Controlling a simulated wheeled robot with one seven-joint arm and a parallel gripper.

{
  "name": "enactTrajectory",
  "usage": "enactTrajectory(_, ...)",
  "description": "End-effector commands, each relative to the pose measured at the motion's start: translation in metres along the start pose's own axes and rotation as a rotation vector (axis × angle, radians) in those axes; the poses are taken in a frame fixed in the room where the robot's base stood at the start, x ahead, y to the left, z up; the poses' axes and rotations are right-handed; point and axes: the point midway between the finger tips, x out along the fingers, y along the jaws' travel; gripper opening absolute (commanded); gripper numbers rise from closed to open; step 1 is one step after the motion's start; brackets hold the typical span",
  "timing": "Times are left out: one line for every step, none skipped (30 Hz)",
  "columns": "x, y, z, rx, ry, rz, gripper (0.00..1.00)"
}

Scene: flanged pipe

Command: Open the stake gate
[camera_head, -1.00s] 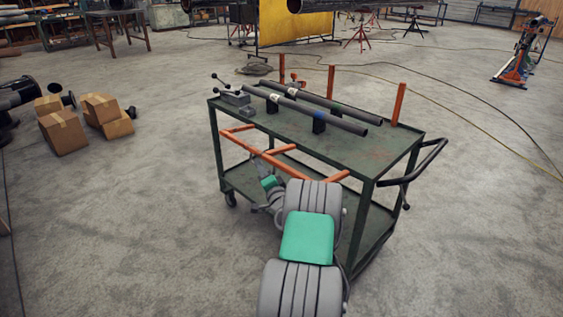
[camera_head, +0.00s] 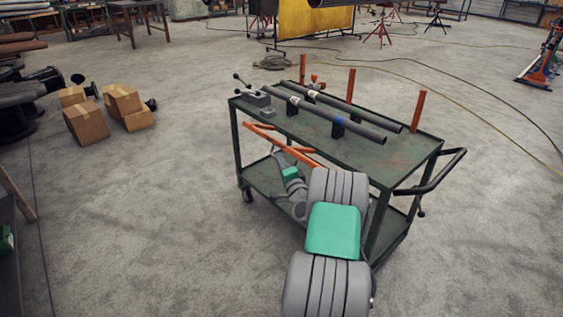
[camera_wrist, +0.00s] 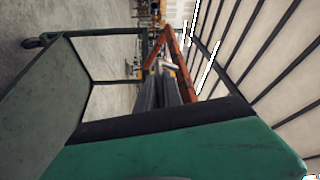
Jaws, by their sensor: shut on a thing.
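The stake gate is an orange bar frame (camera_head: 260,138) at the near side of the green cart (camera_head: 385,165). It is swung outward and down, below the level of the cart top, not upright. Its right part is hidden behind my arm. My gripper (camera_head: 278,153) is at the gate's rail on that near side, shut on it; the fingertips are small and partly hidden in the head view. In the wrist view the dark fingers (camera_wrist: 168,93) reach to the orange frame (camera_wrist: 178,50), and the exact contact is hard to see.
Two grey pipes (camera_head: 345,118) lie on supports on the cart top, beside a small clamp device (camera_head: 256,97). Orange stakes (camera_head: 350,86) stand upright along the far edge. A black handle (camera_head: 440,178) juts out right. Cardboard boxes (camera_head: 88,122) stand left. Floor left of the cart is clear.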

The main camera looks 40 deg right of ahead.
Motion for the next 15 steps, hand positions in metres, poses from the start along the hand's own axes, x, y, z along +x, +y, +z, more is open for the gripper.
enactTrajectory(0.0011, -0.0026, -0.0001, -0.001, -0.001, -0.004, 0.12)
enactTrajectory(0.0010, -0.0025, -0.0002, -0.001, -0.001, -0.004, 0.15)
enactTrajectory(0.0010, -0.0025, -0.0004, -0.001, -0.001, -0.004, 0.18)
enactTrajectory(0.0009, -0.0024, -0.0005, -0.001, 0.000, -0.004, 0.21)
enactTrajectory(0.0008, -0.0023, -0.0007, -0.001, 0.000, -0.004, 0.23)
enactTrajectory(0.0007, -0.0021, -0.0010, -0.001, 0.000, -0.004, 0.26)
enactTrajectory(0.0006, -0.0020, -0.0012, -0.001, 0.001, -0.004, 0.29)
enactTrajectory(0.0006, -0.0020, -0.0014, -0.001, 0.001, -0.003, 0.31)
enactTrajectory(0.0005, -0.0020, -0.0016, -0.001, 0.001, -0.004, 0.33)
enactTrajectory(0.0005, -0.0019, -0.0018, -0.001, 0.002, -0.003, 0.33)
enactTrajectory(0.0004, -0.0019, -0.0019, -0.001, 0.002, -0.003, 0.33)
enactTrajectory(0.0004, -0.0019, -0.0020, -0.001, 0.002, -0.003, 0.33)
enactTrajectory(0.0004, -0.0019, -0.0021, -0.001, 0.002, -0.003, 0.33)
enactTrajectory(0.0003, -0.0018, -0.0021, -0.001, 0.002, -0.003, 0.33)
enactTrajectory(0.0002, -0.0018, -0.0022, -0.001, 0.003, -0.003, 0.33)
